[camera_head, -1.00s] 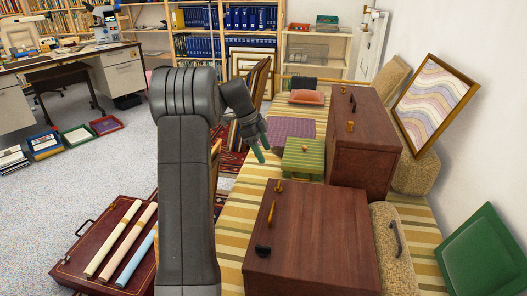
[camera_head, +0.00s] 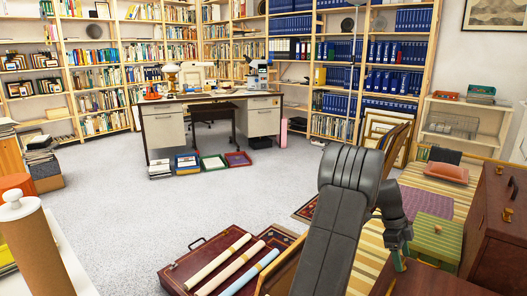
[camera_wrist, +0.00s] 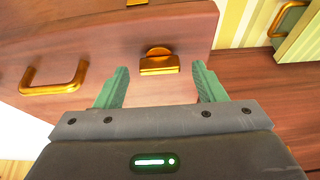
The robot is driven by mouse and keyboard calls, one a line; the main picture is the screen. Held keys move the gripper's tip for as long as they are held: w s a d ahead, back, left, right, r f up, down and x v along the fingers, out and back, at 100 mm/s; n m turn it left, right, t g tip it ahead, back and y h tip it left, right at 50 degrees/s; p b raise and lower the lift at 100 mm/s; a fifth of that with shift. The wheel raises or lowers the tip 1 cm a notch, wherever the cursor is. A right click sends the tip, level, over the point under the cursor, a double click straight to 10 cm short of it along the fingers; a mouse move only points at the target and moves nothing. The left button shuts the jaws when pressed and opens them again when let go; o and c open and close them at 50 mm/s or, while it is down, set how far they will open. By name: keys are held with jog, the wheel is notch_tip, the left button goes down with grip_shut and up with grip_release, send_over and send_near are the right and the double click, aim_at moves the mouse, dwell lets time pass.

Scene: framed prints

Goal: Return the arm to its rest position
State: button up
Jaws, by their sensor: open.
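My arm rises from the bottom of the head view and bends over to the right. My gripper (camera_head: 398,262) hangs at its end, pointing down near a dark wooden chest (camera_head: 432,283) at the lower right. In the wrist view my gripper (camera_wrist: 153,88) shows two green fingers spread apart with nothing between them. A gold latch (camera_wrist: 158,62) on a reddish wooden surface lies beyond the fingertips. I cannot tell from these frames whether the fingers touch that surface.
A second wooden chest (camera_head: 497,235) and a green striped box (camera_head: 437,240) stand at the right. A dark red case (camera_head: 180,268) with rolled prints lies left of my arm. A desk (camera_head: 212,101) stands farther back. Grey floor (camera_head: 120,210) is clear at the left.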

jog(key=shift+s+d+f, duration=0.1)
jog(key=shift+d+f, duration=0.05)
jog(key=shift+f, duration=0.25)
jog(key=shift+r, duration=0.1)
